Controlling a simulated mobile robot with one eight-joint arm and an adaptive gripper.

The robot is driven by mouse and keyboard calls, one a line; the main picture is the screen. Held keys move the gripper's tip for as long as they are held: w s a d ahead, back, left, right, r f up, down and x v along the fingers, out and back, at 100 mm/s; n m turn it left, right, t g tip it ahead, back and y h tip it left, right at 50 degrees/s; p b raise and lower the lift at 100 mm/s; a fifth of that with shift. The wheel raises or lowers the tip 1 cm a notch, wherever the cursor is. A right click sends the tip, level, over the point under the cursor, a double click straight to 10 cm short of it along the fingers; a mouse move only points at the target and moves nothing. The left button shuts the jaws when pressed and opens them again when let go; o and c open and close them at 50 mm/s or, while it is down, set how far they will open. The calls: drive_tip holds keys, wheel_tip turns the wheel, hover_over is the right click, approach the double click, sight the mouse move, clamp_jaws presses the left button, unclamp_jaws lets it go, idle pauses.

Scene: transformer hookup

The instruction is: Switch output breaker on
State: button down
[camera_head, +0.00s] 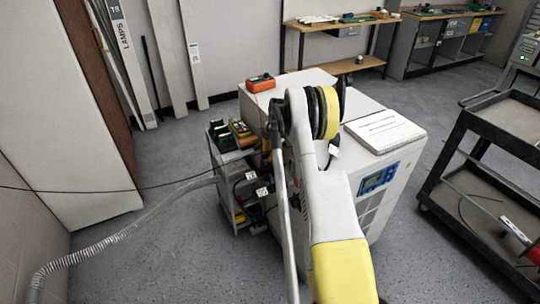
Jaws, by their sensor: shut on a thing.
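My arm reaches from the bottom of the view up to a black-and-yellow joint in front of a large white cabinet (376,205). My gripper is not visible; the arm hides the place where it would be. The output breaker cannot be made out. The cabinet has a blue panel (378,178) on its right front face. Several small white labels hang near the cart, among dark cables.
An orange device (261,83) sits on top of the white cabinet. A ribbed grey conduit (120,236) runs from the cart over the floor at left. A dark cart (489,174) stands at right. Workbenches (337,64) line the back wall. The floor at lower left is mostly clear.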

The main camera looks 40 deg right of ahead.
drive_tip(key=shift+r+y, duration=0.15)
drive_tip(key=shift+y, duration=0.15)
drive_tip(key=c, duration=1.3)
unclamp_jaws()
drive_tip(key=v, duration=1.2)
drive_tip(key=shift+c, duration=0.5)
